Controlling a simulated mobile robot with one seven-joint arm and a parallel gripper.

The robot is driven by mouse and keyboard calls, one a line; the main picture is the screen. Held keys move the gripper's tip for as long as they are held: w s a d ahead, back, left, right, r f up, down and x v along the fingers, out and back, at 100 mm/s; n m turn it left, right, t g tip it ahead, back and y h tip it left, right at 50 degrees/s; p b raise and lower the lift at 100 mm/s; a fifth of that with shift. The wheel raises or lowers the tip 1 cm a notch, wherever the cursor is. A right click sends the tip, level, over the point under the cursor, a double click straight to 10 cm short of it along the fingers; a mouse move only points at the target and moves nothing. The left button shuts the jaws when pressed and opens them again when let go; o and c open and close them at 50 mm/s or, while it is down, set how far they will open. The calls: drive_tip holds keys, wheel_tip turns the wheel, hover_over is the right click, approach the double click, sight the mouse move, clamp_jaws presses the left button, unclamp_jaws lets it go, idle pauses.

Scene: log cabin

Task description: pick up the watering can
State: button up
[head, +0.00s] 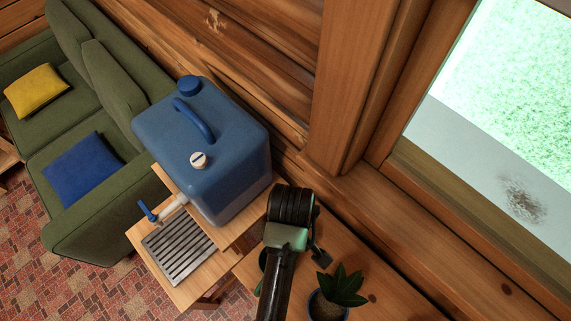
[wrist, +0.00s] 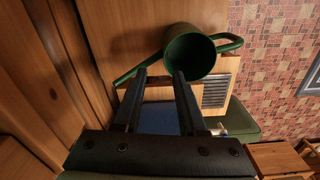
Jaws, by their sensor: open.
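The watering can (wrist: 190,50) is dark green, with its round open top facing the wrist camera. Its long thin spout (wrist: 139,69) runs down to the left in the wrist view, and a green part sticks out at its right. My gripper (wrist: 160,73) is open, with nothing between its fingers. In the wrist view the right fingertip overlaps the can's lower left rim; I cannot tell whether they touch. In the head view my arm hides most of the can, and only a green sliver (head: 262,262) shows beside it.
A blue water container (head: 205,150) with a tap stands on a wooden stand left of my arm, above a slatted drip tray (head: 178,250). A potted plant (head: 338,288) is close on the right. The log wall and window frame are behind. A green sofa (head: 75,215) is farther left.

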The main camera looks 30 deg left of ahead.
drive_tip(key=f, duration=0.2)
drive_tip(key=s+f, duration=0.1)
drive_tip(key=f, duration=0.4)
drive_tip(key=shift+s+d+f, duration=0.2)
drive_tip(key=shift+s+f, duration=0.05)
drive_tip(key=shift+w+f+p, duration=0.15)
drive_tip(key=shift+f+p, duration=0.05)
drive_tip(key=shift+f, duration=1.15)
drive_tip(key=shift+w+f+p, duration=0.1)
drive_tip(key=shift+f+p, duration=0.05)
drive_tip(key=shift+f, duration=1.2)
drive_tip(key=shift+c, duration=0.2)
clamp_jaws()
